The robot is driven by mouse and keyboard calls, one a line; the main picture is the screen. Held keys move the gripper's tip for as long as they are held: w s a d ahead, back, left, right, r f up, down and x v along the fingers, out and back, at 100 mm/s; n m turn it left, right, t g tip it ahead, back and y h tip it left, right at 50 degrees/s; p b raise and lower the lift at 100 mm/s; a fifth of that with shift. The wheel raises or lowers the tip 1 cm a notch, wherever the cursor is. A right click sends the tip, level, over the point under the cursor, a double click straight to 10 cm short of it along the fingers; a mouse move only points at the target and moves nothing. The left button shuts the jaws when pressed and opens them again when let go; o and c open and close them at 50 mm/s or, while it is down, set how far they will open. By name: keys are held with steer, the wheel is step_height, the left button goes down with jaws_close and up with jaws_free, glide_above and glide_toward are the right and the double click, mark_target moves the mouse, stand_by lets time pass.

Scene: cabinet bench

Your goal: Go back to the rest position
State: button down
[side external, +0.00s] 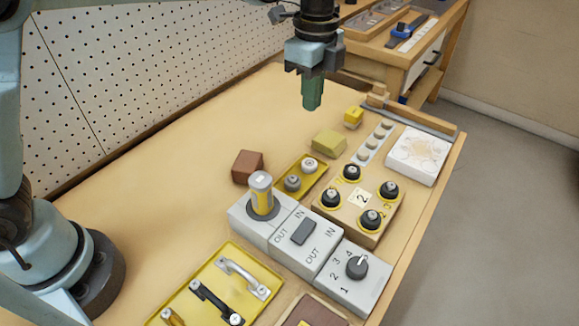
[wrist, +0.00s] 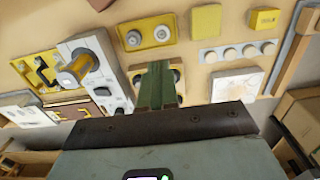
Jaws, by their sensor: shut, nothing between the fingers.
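My gripper (side external: 312,106) hangs above the back part of the bench, pointing down, its green fingers shut together with nothing between them. In the wrist view the fingers (wrist: 158,72) show at the middle, in front of the box with black knobs (wrist: 138,67). In the side view that knob box (side external: 359,200) stands on the bench to the right of and below my gripper. My gripper is apart from every object on the bench (side external: 190,165).
Near the knob box are a yellow tray with two buttons (side external: 316,178), a brown block (side external: 247,166), a yellow-green block (side external: 329,143), a grey switch unit (side external: 306,232) and a yellow handle tray (side external: 238,257). A white pegboard (side external: 150,60) stands behind. The bench's left part is clear.

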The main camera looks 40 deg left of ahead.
steer(key=s+a+r+n+t, duration=0.3)
steer(key=s+a+n, duration=0.4)
steer(key=a+n, duration=0.15)
steer(key=s+a+f+n+t, duration=0.4)
steer(key=s+a+f+n, duration=0.1)
steer(key=s+a+n, duration=0.2)
steer(key=shift+s+a+n, duration=0.35)
steer(key=shift+s+n, duration=0.35)
steer(key=shift+n, duration=0.55)
